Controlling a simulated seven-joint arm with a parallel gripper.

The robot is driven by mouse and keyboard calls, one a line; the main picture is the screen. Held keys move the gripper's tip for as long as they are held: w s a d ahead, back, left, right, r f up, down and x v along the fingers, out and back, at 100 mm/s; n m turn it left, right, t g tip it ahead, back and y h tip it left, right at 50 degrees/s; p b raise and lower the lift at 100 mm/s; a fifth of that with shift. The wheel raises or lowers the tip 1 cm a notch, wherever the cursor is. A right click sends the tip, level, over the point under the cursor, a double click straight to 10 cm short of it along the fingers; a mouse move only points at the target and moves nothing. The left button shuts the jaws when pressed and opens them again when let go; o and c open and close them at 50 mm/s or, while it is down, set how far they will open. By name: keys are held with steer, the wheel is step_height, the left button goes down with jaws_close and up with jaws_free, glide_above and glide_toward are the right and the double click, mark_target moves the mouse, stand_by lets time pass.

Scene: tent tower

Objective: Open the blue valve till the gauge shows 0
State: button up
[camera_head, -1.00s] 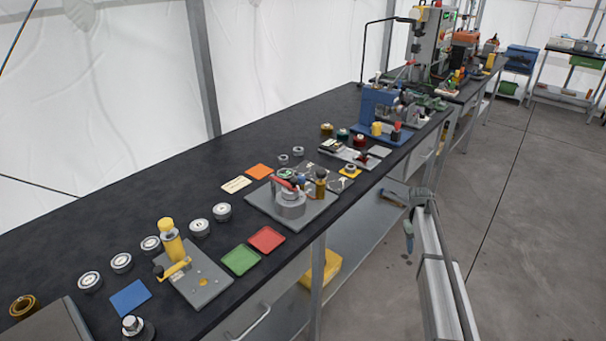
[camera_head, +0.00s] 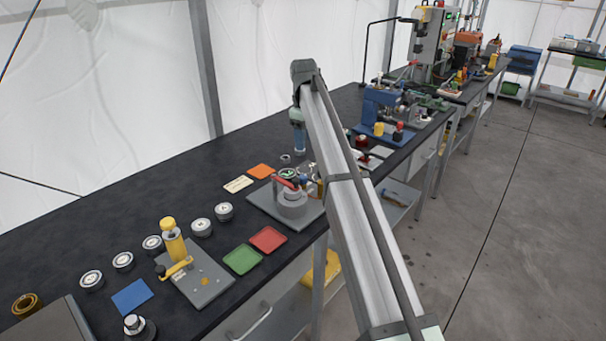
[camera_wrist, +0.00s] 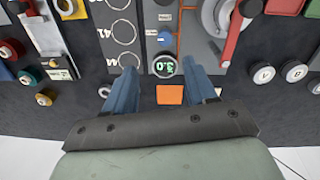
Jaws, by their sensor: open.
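A round gauge (camera_wrist: 164,66) with green digits, seemingly 3.0, shows between my fingers in the wrist view. In the head view the gauge (camera_head: 288,173) sits at the back of a grey plate. A small blue part (camera_wrist: 165,37) lies just beyond the gauge in the wrist view. I cannot tell for sure that it is the blue valve. My gripper (camera_wrist: 163,86) is open and empty, with its two blue fingers apart. In the head view my gripper (camera_head: 300,150) hangs above the bench behind the plate, clear of the gauge. My arm hides part of the plate's right side.
A red lever (camera_head: 284,182) and a grey cylinder (camera_head: 292,199) stand on the same plate. An orange square (camera_head: 261,171) and a cream card (camera_head: 238,184) lie behind it. Red and green trays (camera_head: 241,260) lie in front left.

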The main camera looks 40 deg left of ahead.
mark_target(303, 176)
steer(key=f, duration=1.3)
steer(key=shift+s+a+f, duration=0.15)
steer(key=shift+a+f, duration=0.05)
steer(key=shift+a, duration=0.15)
steer(key=shift+c, duration=0.3)
jaws_close()
